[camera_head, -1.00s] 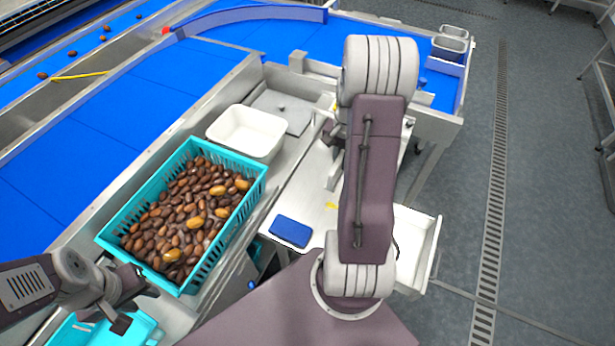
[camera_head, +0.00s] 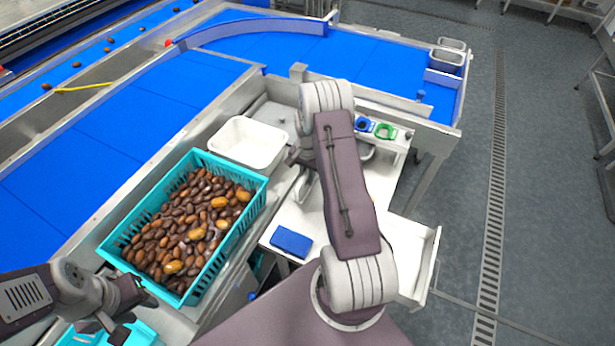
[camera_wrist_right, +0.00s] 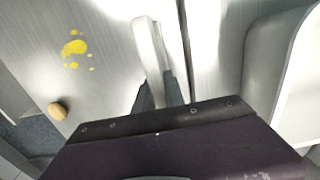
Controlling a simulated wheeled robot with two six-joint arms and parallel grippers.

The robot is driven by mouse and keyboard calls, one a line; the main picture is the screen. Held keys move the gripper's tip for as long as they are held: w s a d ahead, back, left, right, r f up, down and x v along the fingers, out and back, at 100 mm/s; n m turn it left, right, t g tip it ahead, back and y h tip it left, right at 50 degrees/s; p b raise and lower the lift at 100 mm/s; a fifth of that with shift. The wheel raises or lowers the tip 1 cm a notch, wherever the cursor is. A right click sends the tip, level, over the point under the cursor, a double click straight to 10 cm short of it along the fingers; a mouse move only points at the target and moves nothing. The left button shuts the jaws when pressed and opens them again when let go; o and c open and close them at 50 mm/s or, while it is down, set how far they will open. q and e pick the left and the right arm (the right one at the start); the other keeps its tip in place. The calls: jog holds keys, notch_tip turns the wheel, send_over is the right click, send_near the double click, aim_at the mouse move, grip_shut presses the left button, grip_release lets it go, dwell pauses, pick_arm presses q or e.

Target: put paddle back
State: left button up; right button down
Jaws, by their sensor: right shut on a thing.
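My right gripper (camera_wrist_right: 159,93) is shut on the paddle (camera_wrist_right: 149,40), a pale, narrow piece that rises between its two dark fingers in the right wrist view. In the head view the right gripper (camera_head: 297,160) is over the metal counter, just right of the white tub, partly hidden by its own arm. A pale part below it there may be the paddle; I cannot tell its full shape. My left gripper (camera_head: 132,312) has its fingers apart and is empty, near the front left corner of the date crate.
A turquoise crate (camera_head: 119,237) of brown dates and a white tub (camera_head: 247,142) stand left of the right arm. A blue pad (camera_head: 291,241) lies on the pale worktop. Blue and green rings (camera_head: 384,131) sit behind the arm. Yellow splashes (camera_wrist_right: 75,47) mark metal.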

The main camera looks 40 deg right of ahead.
jog(key=shift+f, duration=0.2)
jog(key=c, duration=1.4)
grip_release()
jog(key=shift+r, duration=0.15)
notch_tip(320, 180, up, 12)
jog(key=shift+r, duration=0.1)
jog(key=s+a+r+n+t, duration=0.1)
jog(key=s+a+r+n, duration=0.1)
jog(key=s+a+n, duration=1)
jog(key=s+a, duration=0.3)
jog(key=a, duration=0.4)
jog(key=shift+s+a+r, duration=0.2)
jog(key=shift+s+r, duration=0.05)
jog(key=shift+r, duration=0.15)
